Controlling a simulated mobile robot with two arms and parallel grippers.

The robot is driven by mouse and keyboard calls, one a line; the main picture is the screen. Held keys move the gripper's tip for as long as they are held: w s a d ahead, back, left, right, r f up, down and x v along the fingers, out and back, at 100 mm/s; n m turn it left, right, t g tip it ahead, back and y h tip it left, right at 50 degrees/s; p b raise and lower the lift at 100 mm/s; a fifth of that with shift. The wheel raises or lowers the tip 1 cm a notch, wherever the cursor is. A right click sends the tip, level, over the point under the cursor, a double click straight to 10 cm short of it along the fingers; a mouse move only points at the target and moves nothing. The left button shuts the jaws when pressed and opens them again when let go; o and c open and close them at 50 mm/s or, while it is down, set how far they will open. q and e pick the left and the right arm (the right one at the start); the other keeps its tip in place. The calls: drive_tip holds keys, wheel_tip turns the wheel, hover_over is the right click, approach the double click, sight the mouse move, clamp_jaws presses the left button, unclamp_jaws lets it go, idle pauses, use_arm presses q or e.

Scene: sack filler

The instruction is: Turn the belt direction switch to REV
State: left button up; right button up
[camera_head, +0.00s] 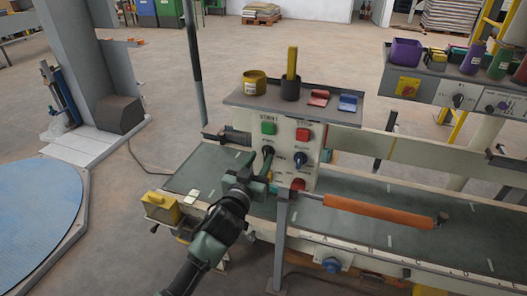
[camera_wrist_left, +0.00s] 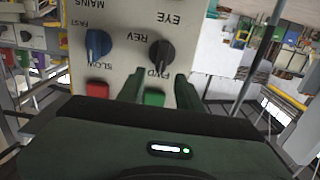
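The belt direction switch is a black knob (camera_head: 268,151) on the light control panel. In the left wrist view the black knob (camera_wrist_left: 162,52) sits between the labels REV and FWD. I cannot tell for sure which label it points to. My left gripper (camera_head: 263,168) is in front of the panel. In the left wrist view its two fingers (camera_wrist_left: 160,76) are apart and empty, with the tips just short of the knob and one to each side. A green button (camera_wrist_left: 154,97) shows between the fingers. My right gripper is not in view.
A blue speed knob (camera_wrist_left: 98,45) and a red button (camera_wrist_left: 97,90) are beside the switch. On the panel's top shelf stand a yellow cup (camera_head: 254,83) and a dark cup (camera_head: 290,90).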

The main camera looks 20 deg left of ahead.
sight(265, 151)
use_arm(q)
drive_tip(key=shift+w, duration=1.6)
clamp_jaws()
